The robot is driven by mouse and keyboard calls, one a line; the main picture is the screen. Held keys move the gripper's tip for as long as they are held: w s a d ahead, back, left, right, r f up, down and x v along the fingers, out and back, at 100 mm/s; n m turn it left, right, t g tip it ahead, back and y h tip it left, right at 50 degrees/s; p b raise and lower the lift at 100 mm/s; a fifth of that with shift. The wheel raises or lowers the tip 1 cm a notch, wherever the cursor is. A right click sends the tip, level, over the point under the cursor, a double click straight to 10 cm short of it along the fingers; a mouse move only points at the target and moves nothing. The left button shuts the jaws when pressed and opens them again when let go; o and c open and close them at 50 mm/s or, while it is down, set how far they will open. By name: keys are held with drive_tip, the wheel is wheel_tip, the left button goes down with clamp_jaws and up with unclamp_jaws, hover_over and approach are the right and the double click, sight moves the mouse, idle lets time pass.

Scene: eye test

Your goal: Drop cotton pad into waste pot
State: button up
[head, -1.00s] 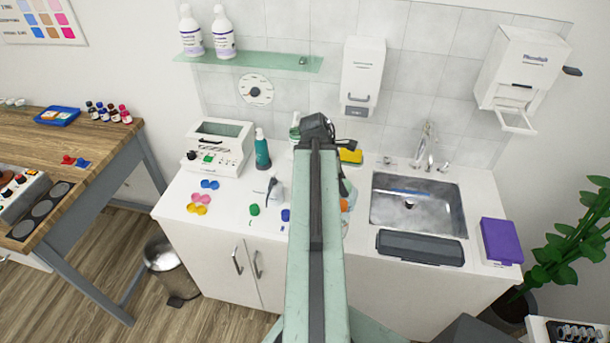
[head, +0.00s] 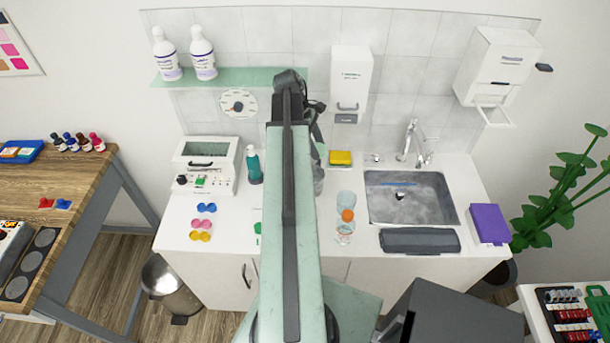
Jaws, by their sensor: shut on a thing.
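My arm reaches up the middle of the head view and bends down at its far end. My gripper (head: 318,178) shows only in part, at the right side of the arm above the counter. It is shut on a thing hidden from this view. I cannot make out a cotton pad anywhere. I cannot tell which vessel is the waste pot. Clear glass-like vessels (head: 345,228) stand on the counter right of the arm, with an orange round thing (head: 347,215) at them. A steel pedal bin (head: 168,285) stands on the floor at left.
The white counter (head: 215,262) holds blue, pink and yellow twin-disc cases (head: 200,222), a white machine (head: 205,165), a teal bottle (head: 254,166) and a yellow sponge-like block (head: 340,158). A sink (head: 410,200), dark case (head: 419,241) and purple box (head: 489,224) are at right.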

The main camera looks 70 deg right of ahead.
wheel_tip(320, 180, down, 6)
drive_tip(key=b, duration=0.6)
drive_tip(key=o, duration=1.3)
drive_tip(key=p+v, duration=0.7)
drive_tip(key=shift+w+r, duration=0.1)
drive_tip(key=shift+r, duration=0.3)
